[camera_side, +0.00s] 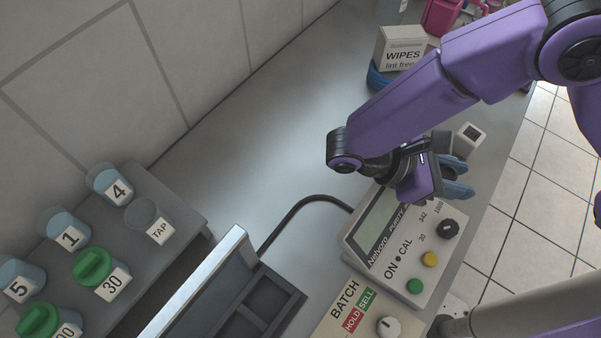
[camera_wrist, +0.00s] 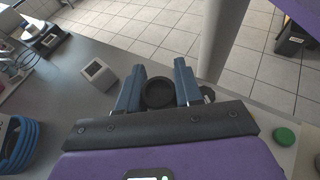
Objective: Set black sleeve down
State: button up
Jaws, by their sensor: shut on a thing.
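The black sleeve (camera_wrist: 158,93) shows in the wrist view as a dark round thing with a hollow middle, between the two blue fingers of my gripper (camera_wrist: 157,88). My gripper is shut on it. In the side view my gripper (camera_side: 457,178) is above the far right end of the meter, near the bench's right edge. I cannot make out the sleeve clearly there. How far it is above the surface below is hard to tell.
A pale block with a square dark opening (camera_side: 469,138) stands close to my gripper; it also shows in the wrist view (camera_wrist: 97,74). The Nelvoro meter (camera_side: 376,222), batch panel (camera_side: 345,318), WIPES box (camera_side: 402,48) and labelled rack (camera_side: 182,205) surround clear bench.

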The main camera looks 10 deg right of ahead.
jog(key=s+a+m+g+y, duration=0.1)
jog(key=s+m+g, duration=0.1)
jog(key=s+a+m+g+y, duration=0.1)
jog(key=s+m+g+y, duration=0.1)
jog(key=m+g, duration=0.1)
jog(key=s+a+m+g+y, duration=0.1)
jog(key=s+m+g+y, duration=0.1)
jog(key=m+g, duration=0.1)
jog(key=shift+a+r, duration=0.3)
jog(key=shift+a, duration=0.05)
jog(key=w+a+r+m+y, duration=0.1)
jog(key=a+r+m+y, duration=0.5)
jog(key=a+m+y, duration=0.8)
jog(key=w+r+m+t+y, duration=0.3)
jog(key=w+m+t+y, duration=0.5)
jog(key=w+m, duration=0.15)
jog(key=w+a+f, duration=0.2)
jog(key=a+f, duration=0.2)
jog(key=w+a+f, duration=0.2)
jog(key=a+f, duration=0.2)
jog(key=f, duration=0.1)
jog(key=w+a+f, duration=0.2)
jog(key=a+f, duration=0.2)
jog(key=f, duration=0.1)
jog(key=shift+a, duration=0.1)
jog(key=shift+a+f, duration=0.15)
jog(key=shift+f, duration=0.15)
jog(key=shift+w+f, duration=0.1)
jog(key=shift+f, duration=1.45)
